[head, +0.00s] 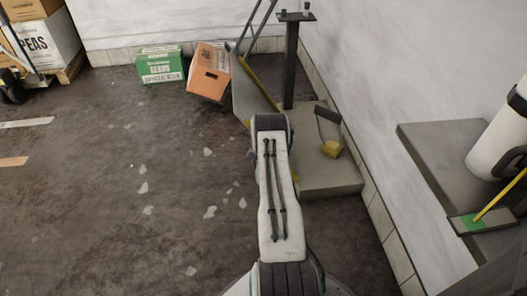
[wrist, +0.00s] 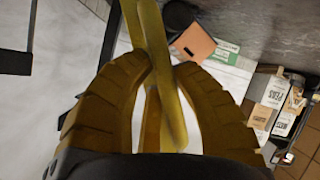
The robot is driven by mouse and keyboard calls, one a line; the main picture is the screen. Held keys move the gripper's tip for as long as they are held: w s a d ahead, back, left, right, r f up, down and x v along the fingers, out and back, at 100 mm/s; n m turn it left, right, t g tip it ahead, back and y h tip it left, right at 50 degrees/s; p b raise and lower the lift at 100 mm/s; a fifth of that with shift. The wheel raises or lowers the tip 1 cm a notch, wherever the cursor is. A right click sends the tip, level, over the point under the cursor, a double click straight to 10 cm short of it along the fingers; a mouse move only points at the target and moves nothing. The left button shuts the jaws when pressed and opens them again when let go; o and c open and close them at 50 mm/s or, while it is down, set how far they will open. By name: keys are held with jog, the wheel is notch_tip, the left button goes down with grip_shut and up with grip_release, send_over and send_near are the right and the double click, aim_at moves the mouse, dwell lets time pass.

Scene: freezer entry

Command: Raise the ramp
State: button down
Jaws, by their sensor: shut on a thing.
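The ramp looks to be the grey plate with a yellow edge (head: 246,92), tilted beyond the end of my arm in the head view. Its near part is hidden behind my arm. In the wrist view, the two dark yellowish fingers of my gripper (wrist: 160,85) are closed around a yellow bar (wrist: 153,30). The bar runs up between the fingertips. I cannot tell which part of the ramp it belongs to. In the head view my gripper is hidden behind my own arm.
An orange box (head: 208,72) leans beside the plate, next to a green box (head: 161,65). A wall closes the right side.

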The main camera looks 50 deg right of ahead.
jog(key=c, duration=0.9)
grip_release()
jog(key=shift+c, duration=0.2)
jog(key=shift+r, duration=0.1)
jog(key=v, duration=1.2)
jog(key=shift+c, duration=0.2)
